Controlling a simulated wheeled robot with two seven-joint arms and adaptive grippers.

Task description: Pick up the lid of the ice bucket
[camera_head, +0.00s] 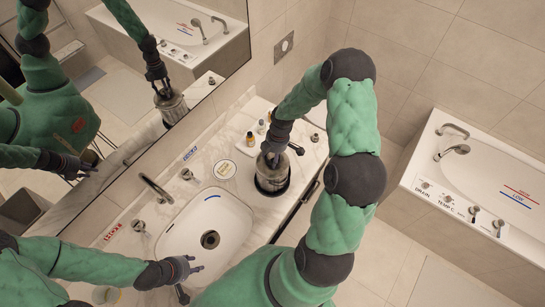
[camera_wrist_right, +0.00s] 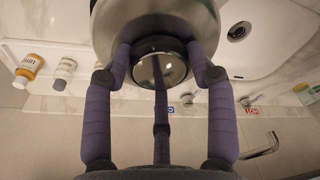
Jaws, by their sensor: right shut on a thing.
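The ice bucket (camera_head: 272,181) is a metal cylinder on a dark round base, on the counter right of the sink. My right gripper (camera_head: 273,154) is over its top, reaching down from above. In the right wrist view, the shiny lid (camera_wrist_right: 120,20) fills the top, with its round knob (camera_wrist_right: 162,68) between the fingers of my right gripper (camera_wrist_right: 162,62), which are shut on it. I cannot tell whether the lid is apart from the bucket, as the hand hides the rim. My left gripper (camera_head: 192,272) is open and empty near the sink's front edge.
The sink (camera_head: 205,222) with its tap (camera_head: 156,187) lies left of the bucket. A mirror (camera_head: 150,60) runs along the wall. A bathtub (camera_head: 480,180) is at right.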

